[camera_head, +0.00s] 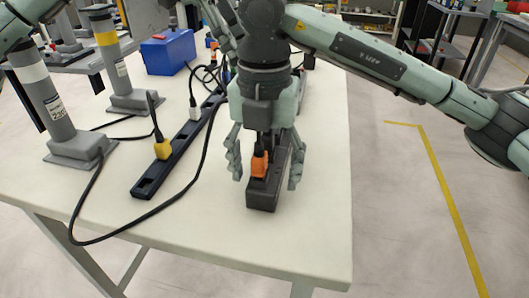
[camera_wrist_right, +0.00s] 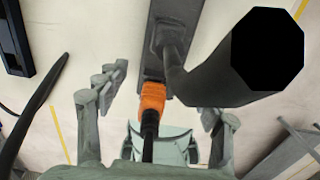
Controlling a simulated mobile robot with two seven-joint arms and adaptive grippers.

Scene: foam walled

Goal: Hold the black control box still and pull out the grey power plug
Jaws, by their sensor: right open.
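A long dark box (camera_head: 262,197), which may be the black control box, lies on the table under my right gripper (camera_head: 265,172). An orange plug (camera_head: 259,163) with a black lead stands on it; it also shows in the wrist view (camera_wrist_right: 152,97). My right gripper is open, its fingers apart on either side of the box and plug, holding nothing. A light grey plug (camera_head: 194,112) sits upright in a dark socket strip (camera_head: 148,187) to the left. My left gripper (camera_head: 218,40) is partly hidden behind my right wrist; its fingers are unclear.
A yellow plug (camera_head: 162,149) sits in the same strip. Two grey posts on bases stand left, the nearer one (camera_head: 45,105) with a cable looping over the table edge. A blue box (camera_head: 168,52) stands behind. A dark cylinder (camera_wrist_right: 240,62) rises close to the wrist camera. The right front table (camera_head: 315,225) is clear.

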